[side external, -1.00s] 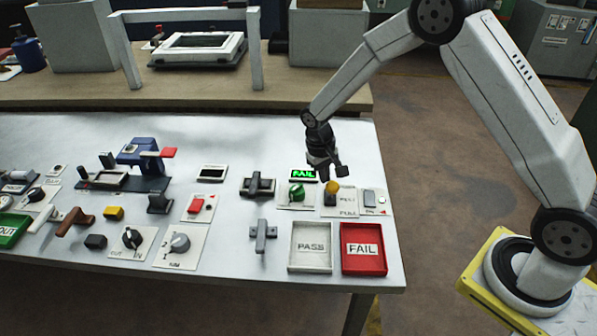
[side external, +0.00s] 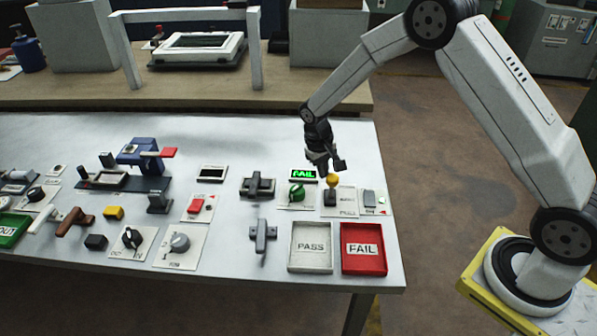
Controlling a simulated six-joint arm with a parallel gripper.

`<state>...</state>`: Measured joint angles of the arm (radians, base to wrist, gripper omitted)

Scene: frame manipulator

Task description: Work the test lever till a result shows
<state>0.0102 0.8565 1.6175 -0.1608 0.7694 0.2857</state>
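A small display (side external: 303,174) on the table shows FAIL in lit green letters. Just below it is a plate with a green knob (side external: 297,191). To the right of the knob, a lever with a yellow ball top (side external: 332,180) stands upright on a dark base beside a labelled plate (side external: 345,203). No plate names it clearly as the test lever. My gripper (side external: 329,169) is right above the yellow ball, fingers pointing down. The ball shows whole below the fingers, and the gripper appears apart from it. The fingers look parted, with nothing between them.
A white PASS tray (side external: 312,268) and a red FAIL tray (side external: 364,266) sit at the front right. Grey handles (side external: 263,233), knobs and a blue press (side external: 140,152) crowd the left. Bare table lies between the groups.

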